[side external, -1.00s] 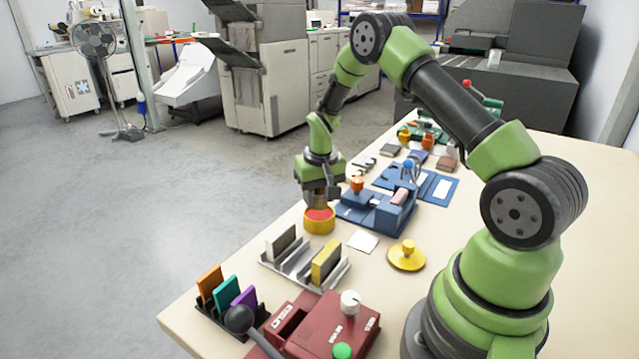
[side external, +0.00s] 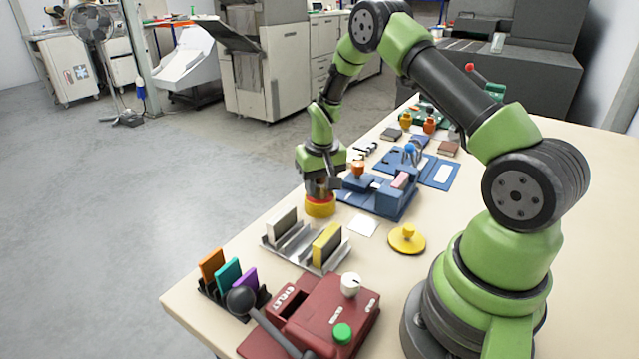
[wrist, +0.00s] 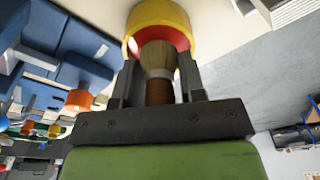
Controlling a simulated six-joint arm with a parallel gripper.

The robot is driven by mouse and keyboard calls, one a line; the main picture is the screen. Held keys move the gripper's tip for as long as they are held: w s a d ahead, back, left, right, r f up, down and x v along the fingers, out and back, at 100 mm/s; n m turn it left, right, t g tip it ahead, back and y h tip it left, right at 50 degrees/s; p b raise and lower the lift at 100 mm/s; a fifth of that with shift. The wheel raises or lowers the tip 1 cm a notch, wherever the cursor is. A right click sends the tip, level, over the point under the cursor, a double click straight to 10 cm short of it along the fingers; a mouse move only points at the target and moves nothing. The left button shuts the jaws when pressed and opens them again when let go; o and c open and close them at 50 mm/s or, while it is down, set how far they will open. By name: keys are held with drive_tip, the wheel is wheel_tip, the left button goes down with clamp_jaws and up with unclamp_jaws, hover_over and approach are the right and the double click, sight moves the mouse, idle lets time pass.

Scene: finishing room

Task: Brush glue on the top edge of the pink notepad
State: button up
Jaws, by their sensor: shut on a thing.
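My gripper (side external: 320,188) points down over the yellow glue pot (side external: 320,208) at the table's left edge. In the wrist view my gripper (wrist: 160,78) is shut on a brush (wrist: 159,90) with a brown handle, pale ferrule and tan bristles. The bristle end is at the mouth of the pot, seen there as a yellow ring with a red inside (wrist: 134,46). How deep the bristles go is hidden. The pink notepad (side external: 401,180) sits in the blue padding jig (side external: 392,204), to the right of my gripper.
A metal rack (side external: 275,247) with a grey and a yellow block stands in front of the pot. A white sheet (side external: 363,226) and a yellow round lid (side external: 407,239) lie to the right. A red machine (side external: 312,318) with a lever fills the front.

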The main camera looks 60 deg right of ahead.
drive_tip(key=shift+f, duration=0.6)
idle(1.1)
drive_tip(key=shift+r, duration=3.6)
